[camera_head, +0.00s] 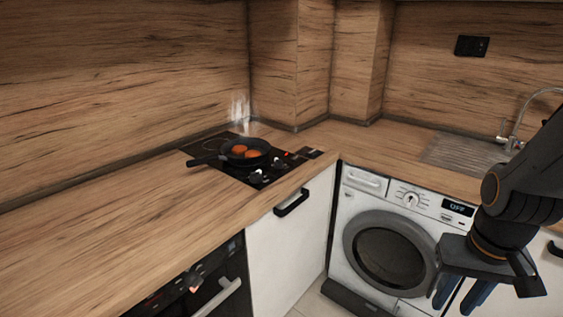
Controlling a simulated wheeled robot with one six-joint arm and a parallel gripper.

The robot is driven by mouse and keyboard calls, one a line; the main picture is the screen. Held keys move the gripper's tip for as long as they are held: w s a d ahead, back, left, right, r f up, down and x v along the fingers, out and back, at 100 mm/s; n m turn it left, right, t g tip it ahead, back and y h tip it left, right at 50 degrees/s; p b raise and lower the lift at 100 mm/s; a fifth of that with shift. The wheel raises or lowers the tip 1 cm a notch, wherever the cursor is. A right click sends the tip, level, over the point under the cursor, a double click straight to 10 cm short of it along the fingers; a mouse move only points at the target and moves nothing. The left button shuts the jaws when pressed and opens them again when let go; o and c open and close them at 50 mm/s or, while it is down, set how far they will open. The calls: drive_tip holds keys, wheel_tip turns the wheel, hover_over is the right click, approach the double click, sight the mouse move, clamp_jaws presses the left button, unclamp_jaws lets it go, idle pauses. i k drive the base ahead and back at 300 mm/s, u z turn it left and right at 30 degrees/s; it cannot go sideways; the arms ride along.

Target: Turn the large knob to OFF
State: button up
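A washing machine (352,206) stands under the counter on the right. A large round pale knob (410,200) sits on its front panel, and I cannot read its marks. Right of the knob, a dark display (457,208) reads "OFF". My gripper (460,293) is at the lower right, in front of the machine's right part, apart from the knob and lower in the picture. Its two blue fingertips are spaced apart with nothing visible between them. The knob is in plain view, while my gripper covers part of the machine's right side.
A black cooktop (240,172) with small knobs (256,177) and a red light holds a frying pan (244,148) with orange-brown food. An oven (205,285) is at lower left. A sink (462,152) and tap are at right. The left counter (110,220) is clear.

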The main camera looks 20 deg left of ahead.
sight(256, 177)
drive_tip(key=u, duration=0.05)
drive_tip(key=i, duration=0.6)
drive_tip(key=u, duration=0.7)
drive_tip(key=i, duration=0.5)
drive_tip(key=u, duration=0.4)
